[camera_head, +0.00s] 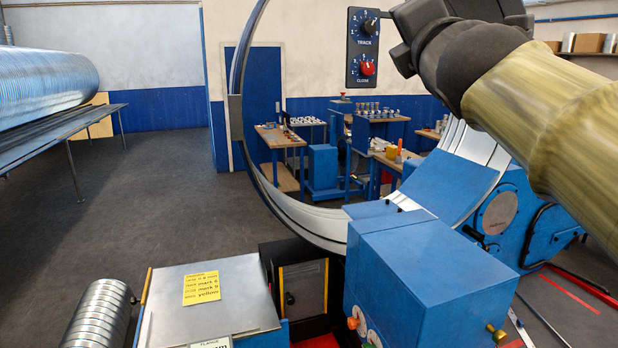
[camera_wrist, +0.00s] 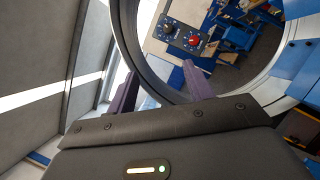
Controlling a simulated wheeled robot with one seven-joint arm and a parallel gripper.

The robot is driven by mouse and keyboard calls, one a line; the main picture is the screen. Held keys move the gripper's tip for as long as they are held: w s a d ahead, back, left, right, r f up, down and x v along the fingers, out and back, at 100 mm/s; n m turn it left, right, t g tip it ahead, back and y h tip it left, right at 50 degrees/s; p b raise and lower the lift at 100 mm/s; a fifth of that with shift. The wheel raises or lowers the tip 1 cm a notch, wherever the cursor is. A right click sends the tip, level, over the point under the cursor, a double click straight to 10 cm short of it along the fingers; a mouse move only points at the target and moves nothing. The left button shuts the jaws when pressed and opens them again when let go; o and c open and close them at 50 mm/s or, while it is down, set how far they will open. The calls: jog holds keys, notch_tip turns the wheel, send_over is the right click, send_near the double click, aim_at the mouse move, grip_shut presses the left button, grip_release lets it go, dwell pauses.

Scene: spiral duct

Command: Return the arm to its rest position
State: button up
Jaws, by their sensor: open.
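My arm reaches in from the right edge of the head view and bends at a dark joint near the top. My gripper's fingers do not show in the head view. In the wrist view my gripper (camera_wrist: 160,90) shows two purple-grey fingers spread apart, with nothing between them. A dark control panel (camera_head: 362,48) with a TRACK knob and a red CLOSE knob hangs just left of my arm. The panel also shows in the wrist view (camera_wrist: 180,34), beyond the right finger. Contact between the gripper and the panel cannot be seen.
A large metal ring (camera_head: 318,222) stands around the panel, close to my arm. A blue machine housing (camera_head: 425,270) is below it. A grey-topped cabinet (camera_head: 235,290) with a yellow note (camera_head: 201,288) stands front left. A spiral duct (camera_head: 45,85) lies at left. The floor between is clear.

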jog(key=w+f+m+g+b, duration=0.1)
jog(key=w+f+m+g, duration=0.2)
jog(key=f, duration=0.9)
jog(key=d+f+m+g, duration=0.1)
jog(key=f+m+g, duration=0.3)
jog(key=f, duration=0.9)
jog(key=w+f+m+g+b, duration=0.15)
jog(key=f+m, duration=0.45)
jog(key=f, duration=0.6)
jog(key=s+f+m+g, duration=0.4)
jog(key=s+f, duration=0.4)
jog(key=f, duration=0.5)
jog(key=s+f+m+g, duration=0.5)
jog(key=s+f+m, duration=0.2)
jog(key=f, duration=0.6)
jog(key=shift+s+f+m+b, duration=0.3)
jog(key=shift+s+b, duration=0.05)
jog(key=shift+s, duration=0.8)
